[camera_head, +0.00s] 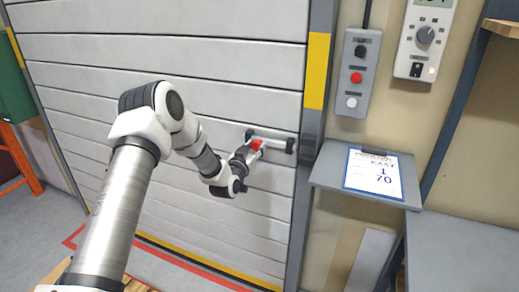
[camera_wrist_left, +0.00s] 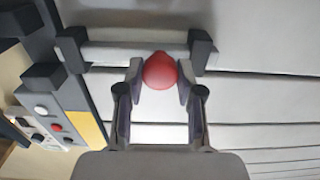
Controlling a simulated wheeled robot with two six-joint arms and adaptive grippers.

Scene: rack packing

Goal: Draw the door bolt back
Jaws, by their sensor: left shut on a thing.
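The door bolt (camera_head: 272,144) is a pale horizontal bar in dark brackets on the white slatted door (camera_head: 170,58), near its right edge. It also shows at the top of the left wrist view (camera_wrist_left: 125,53). Its red knob (camera_head: 256,145) sits at the left part of the bar. My left gripper (camera_head: 250,151) is at the bolt, with its fingers on either side of the red knob (camera_wrist_left: 160,71), shut on it. The knob hides part of the bar behind it. My right gripper is in neither view.
A grey button box (camera_head: 356,73) and a white control panel with a dial (camera_head: 425,38) hang on the wall to the right. A small shelf (camera_head: 330,168) with a printed sheet (camera_head: 374,174) juts out below. A yellow-marked door post (camera_head: 317,70) stands beside the bolt.

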